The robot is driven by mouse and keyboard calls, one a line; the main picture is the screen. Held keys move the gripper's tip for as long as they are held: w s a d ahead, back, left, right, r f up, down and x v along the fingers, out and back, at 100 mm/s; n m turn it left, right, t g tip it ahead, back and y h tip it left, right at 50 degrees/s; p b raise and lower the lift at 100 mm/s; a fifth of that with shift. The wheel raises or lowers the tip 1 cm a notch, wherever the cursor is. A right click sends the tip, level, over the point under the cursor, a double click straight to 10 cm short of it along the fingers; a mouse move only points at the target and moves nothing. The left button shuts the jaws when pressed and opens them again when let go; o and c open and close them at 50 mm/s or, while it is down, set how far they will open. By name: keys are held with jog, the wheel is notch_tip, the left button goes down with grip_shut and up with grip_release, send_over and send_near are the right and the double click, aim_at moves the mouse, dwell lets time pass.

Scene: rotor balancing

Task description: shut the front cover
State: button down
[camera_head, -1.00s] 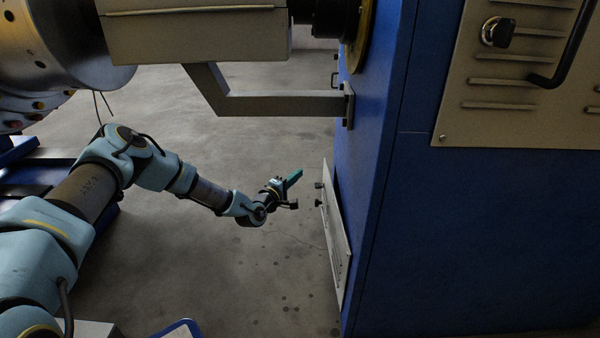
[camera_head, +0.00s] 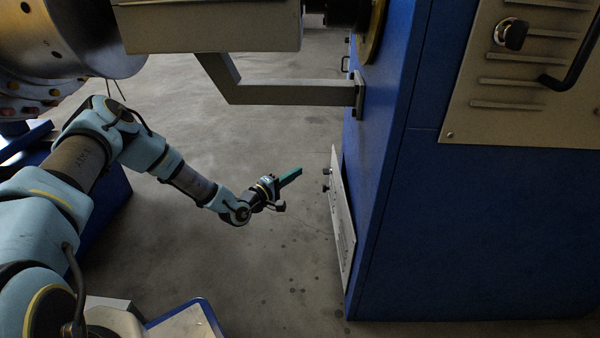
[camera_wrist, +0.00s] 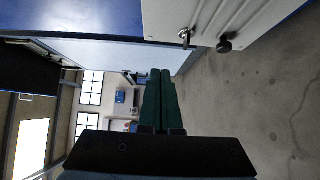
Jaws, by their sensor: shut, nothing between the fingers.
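A pale cover panel (camera_head: 343,222) with two dark knobs sits low on the left face of the blue cabinet. Its edge seems to stand a little off the face; I cannot tell how far it is open. In the wrist view the pale panel (camera_wrist: 213,17) fills the top right, with a metal latch or key (camera_wrist: 186,36) and a black knob (camera_wrist: 226,44) at its edge. My gripper (camera_head: 300,170) is shut and empty, left of the panel and apart from it. Its green fingers (camera_wrist: 160,73) lie together, below the panel in the wrist view.
The blue cabinet (camera_head: 480,230) fills the right side. A louvred beige panel (camera_head: 530,95) with a black handle is on its other face. A grey bracket arm (camera_head: 290,92) crosses above my gripper. The concrete floor (camera_head: 260,255) around my gripper is clear.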

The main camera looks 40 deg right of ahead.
jog(key=b, duration=0.4)
send_near(333, 157)
jog(key=w+d, duration=0.3)
jog(key=w, duration=0.1)
jog(key=shift+s+d+f+b, duration=0.1)
jog(key=shift+s+d+b, duration=0.1)
jog(key=shift+s+d, duration=0.25)
jog(key=shift+s+d+f+b, duration=0.15)
jog(key=shift+s+d, duration=0.1)
jog(key=shift+d, duration=0.4)
jog(key=shift+s+d+b, duration=0.2)
jog(key=shift+s+d, duration=0.1)
jog(key=shift+d, duration=0.25)
